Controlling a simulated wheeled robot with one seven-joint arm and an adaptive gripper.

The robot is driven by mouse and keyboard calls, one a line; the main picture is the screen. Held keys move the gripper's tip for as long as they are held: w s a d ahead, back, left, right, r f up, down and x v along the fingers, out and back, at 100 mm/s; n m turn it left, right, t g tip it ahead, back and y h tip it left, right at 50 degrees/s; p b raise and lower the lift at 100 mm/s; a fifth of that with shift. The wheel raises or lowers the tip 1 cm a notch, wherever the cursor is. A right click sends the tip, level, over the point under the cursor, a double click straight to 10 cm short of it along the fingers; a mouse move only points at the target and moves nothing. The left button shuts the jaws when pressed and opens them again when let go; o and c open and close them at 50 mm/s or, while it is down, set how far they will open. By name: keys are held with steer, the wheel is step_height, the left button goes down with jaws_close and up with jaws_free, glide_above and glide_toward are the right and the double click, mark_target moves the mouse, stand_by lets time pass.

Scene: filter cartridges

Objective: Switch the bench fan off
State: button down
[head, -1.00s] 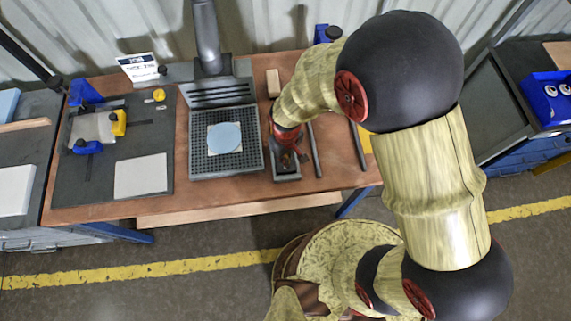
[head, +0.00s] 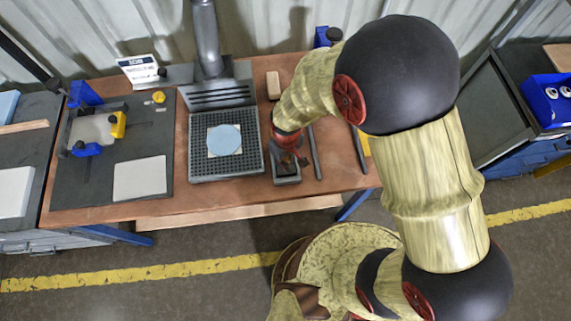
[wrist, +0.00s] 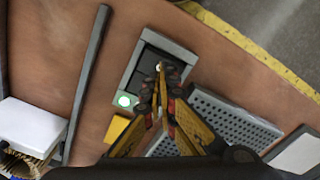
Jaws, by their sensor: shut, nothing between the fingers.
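A small grey switch box (head: 288,179) lies on the brown bench, right of the perforated grey tray. In the head view my gripper (head: 290,160) is partly hidden by my arm. A slotted hood (head: 219,94) with a grey duct (head: 206,35) stands behind the tray.
The perforated tray (head: 257,168) holds a pale blue disc (head: 225,139). Grey bars (head: 316,155) lie right of the box. A wooden block (head: 273,84) sits behind it. A dark mat (head: 69,190) with blue and yellow clamps is at left.

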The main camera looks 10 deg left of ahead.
steer(key=shift+f+b, duration=1.15)
steer(key=shift+f, duration=0.5)
stand_by(1.4)
steer(key=shift+r, duration=0.15)
steer(key=shift+r+p, duration=2.45)
steer(key=shift+r, duration=0.95)
